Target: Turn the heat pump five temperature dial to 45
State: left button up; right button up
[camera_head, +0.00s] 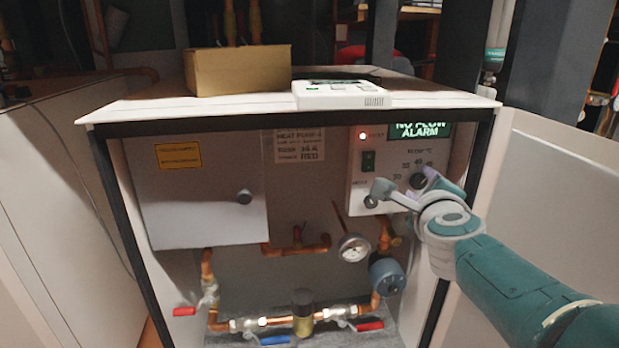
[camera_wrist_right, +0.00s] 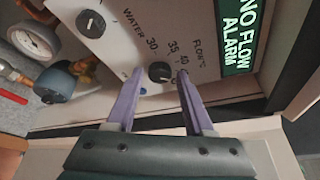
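The flow temperature dial (camera_head: 418,181) is a small black knob on the white control panel (camera_head: 361,160), at the upper right inside the open heat pump cabinet. It also shows in the right wrist view (camera_wrist_right: 160,72), with 30, 35 and 40 readable around it; I cannot tell its exact setting. My right gripper (camera_wrist_right: 160,76) is open, with one purple finger on each side of the dial and visible gaps between. In the head view my right gripper (camera_head: 411,187) partly covers the panel's lower right. My left gripper is out of view.
A second black dial marked WATER (camera_wrist_right: 90,23) is beside it. A pressure gauge (camera_head: 354,247) and blue-grey fitting (camera_head: 387,275) sit below. The open door (camera_head: 545,220) stands right.

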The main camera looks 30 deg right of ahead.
jog(key=shift+o, duration=0.9)
jog(key=shift+s+a+r, duration=0.1)
jog(key=shift+s, duration=0.05)
jog(key=p+v, duration=0.4)
jog(key=v, duration=0.5)
jog(key=shift+s+a, duration=0.15)
jog(key=shift+s, duration=0.15)
jog(key=shift+w, duration=0.1)
